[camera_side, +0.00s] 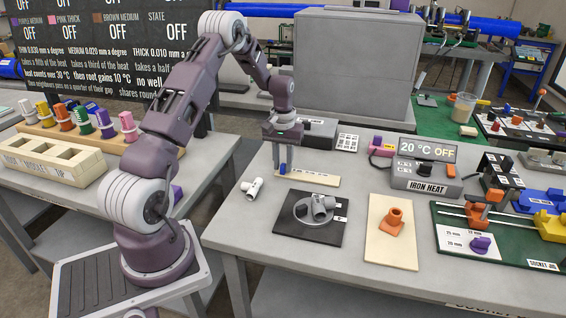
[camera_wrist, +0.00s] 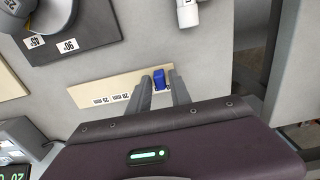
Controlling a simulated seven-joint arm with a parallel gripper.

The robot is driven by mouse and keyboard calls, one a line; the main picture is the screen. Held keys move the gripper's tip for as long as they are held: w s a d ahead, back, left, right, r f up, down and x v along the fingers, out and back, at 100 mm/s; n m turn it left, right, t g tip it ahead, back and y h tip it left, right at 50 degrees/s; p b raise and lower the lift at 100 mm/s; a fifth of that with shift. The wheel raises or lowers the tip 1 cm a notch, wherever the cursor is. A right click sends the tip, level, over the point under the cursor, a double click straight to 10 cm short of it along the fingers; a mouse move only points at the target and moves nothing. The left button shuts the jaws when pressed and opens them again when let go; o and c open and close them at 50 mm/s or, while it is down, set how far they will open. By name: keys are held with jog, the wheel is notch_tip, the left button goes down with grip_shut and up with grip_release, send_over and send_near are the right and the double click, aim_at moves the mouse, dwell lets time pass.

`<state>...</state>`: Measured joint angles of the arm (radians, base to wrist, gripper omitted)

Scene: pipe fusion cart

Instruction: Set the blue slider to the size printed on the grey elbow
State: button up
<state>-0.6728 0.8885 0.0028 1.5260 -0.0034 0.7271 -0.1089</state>
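The blue slider (camera_wrist: 159,79) sits near one end of a pale size strip (camera_wrist: 118,88), which also shows in the side view (camera_side: 318,181). My gripper (camera_wrist: 160,80) is down at the strip, with one finger on each side of the slider. Whether the fingers press on it is unclear. The side view shows my gripper (camera_side: 283,168) low over the strip's left end. The grey elbow (camera_side: 321,206) rests on a round disc on a black plate. It shows partly in the wrist view (camera_wrist: 14,10), with a print too cut off to read surely.
A white fitting (camera_side: 252,188) lies on the bench left of the black plate (camera_side: 290,236). The plate carries 45 and 90 labels. An orange fitting (camera_side: 391,221) stands on a pale board. The iron heater box (camera_side: 426,176) reads 20 °C, OFF.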

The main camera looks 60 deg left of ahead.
grip_shut()
jog(key=shift+w, duration=0.1)
dwell(1.1)
